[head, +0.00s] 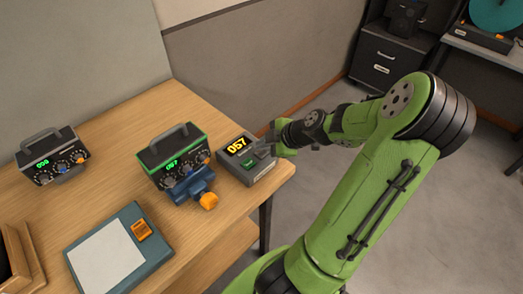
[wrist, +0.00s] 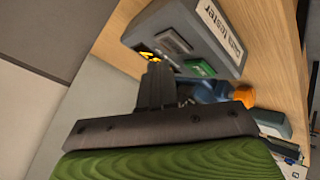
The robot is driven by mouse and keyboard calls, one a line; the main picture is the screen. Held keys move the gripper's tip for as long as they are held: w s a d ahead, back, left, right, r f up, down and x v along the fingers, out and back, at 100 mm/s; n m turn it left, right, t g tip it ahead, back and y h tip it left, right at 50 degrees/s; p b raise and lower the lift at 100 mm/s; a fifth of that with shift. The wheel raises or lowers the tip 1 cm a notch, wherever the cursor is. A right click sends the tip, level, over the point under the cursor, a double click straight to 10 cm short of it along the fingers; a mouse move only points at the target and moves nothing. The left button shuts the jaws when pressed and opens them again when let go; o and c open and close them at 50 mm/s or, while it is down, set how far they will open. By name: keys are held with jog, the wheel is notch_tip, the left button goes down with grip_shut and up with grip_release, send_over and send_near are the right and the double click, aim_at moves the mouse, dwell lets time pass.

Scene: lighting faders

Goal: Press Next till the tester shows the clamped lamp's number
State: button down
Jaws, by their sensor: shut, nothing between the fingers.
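Contact cannot be told.
A second similar unit (head: 52,158) with green digits stands at the table's back left. A blue clipboard-like board (head: 75,262) with white paper and an orange device (head: 142,229) lies in front. A wooden tray (head: 28,262) is at the left edge. Grey floor is open on the right.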

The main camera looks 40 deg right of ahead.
aim_at(264, 155)
notch_tip(264, 155, up, 5)
jog(key=p, duration=0.4)
dwell(0.9)
jog(key=s+a+r+m+g+h, duration=0.1)
jog(key=a+r+m+g, duration=0.15)
jog(key=a, duration=0.45)
jog(key=s+a+r+m+g+h, duration=0.1)
jog(key=a+g, duration=0.2)
jog(key=a, duration=0.4)
jog(key=s+a+r+m+t, duration=0.2)
jog(key=s+a+r+m, duration=0.6)
jog(key=s, duration=0.4)
jog(key=shift+s+a+r, duration=0.25)
jog(key=shift+a, duration=0.3)
